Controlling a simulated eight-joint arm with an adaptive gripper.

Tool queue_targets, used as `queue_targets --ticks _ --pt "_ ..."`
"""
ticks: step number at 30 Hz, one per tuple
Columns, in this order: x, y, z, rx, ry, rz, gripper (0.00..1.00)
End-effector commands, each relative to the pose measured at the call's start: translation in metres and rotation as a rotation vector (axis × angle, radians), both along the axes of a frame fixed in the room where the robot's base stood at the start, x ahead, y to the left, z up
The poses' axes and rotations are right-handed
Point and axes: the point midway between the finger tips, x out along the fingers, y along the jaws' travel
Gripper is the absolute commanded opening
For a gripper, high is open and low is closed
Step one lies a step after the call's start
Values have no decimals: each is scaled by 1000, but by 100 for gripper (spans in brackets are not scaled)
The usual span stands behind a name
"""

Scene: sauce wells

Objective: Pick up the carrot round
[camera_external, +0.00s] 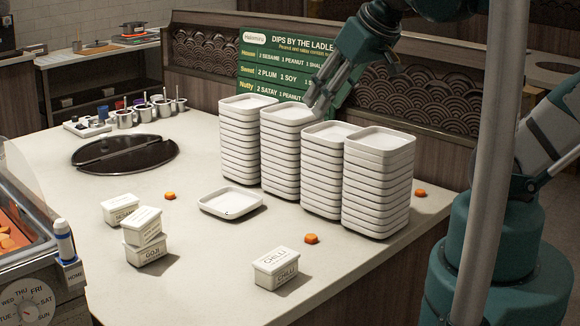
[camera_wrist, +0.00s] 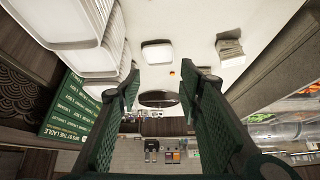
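Orange carrot rounds lie on the pale counter in the external view: one (camera_external: 169,196) left of the single tray, one (camera_external: 311,238) in front of the stacks, and one (camera_external: 420,192) right of the stacks. The wrist view shows a small orange round (camera_wrist: 172,73) beyond my fingertips, near a single white tray. My gripper (camera_external: 318,108) is over the tall tray stacks, by the menu sign. In the wrist view (camera_wrist: 160,82) its fingers are wide apart with nothing between them.
Several tall stacks of white trays (camera_external: 379,185) stand under and beside my gripper. A single tray (camera_external: 231,202) lies before them. Lidded tubs (camera_external: 145,249) and a chilli tub (camera_external: 277,268) stand near the front. A green menu sign (camera_external: 285,50) is behind.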

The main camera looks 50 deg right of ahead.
Motion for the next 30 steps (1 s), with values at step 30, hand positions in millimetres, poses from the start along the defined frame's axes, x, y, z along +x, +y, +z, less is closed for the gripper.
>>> queue_targets --ticks 30 --pt "48 -10 -118 335 274 -690 36"
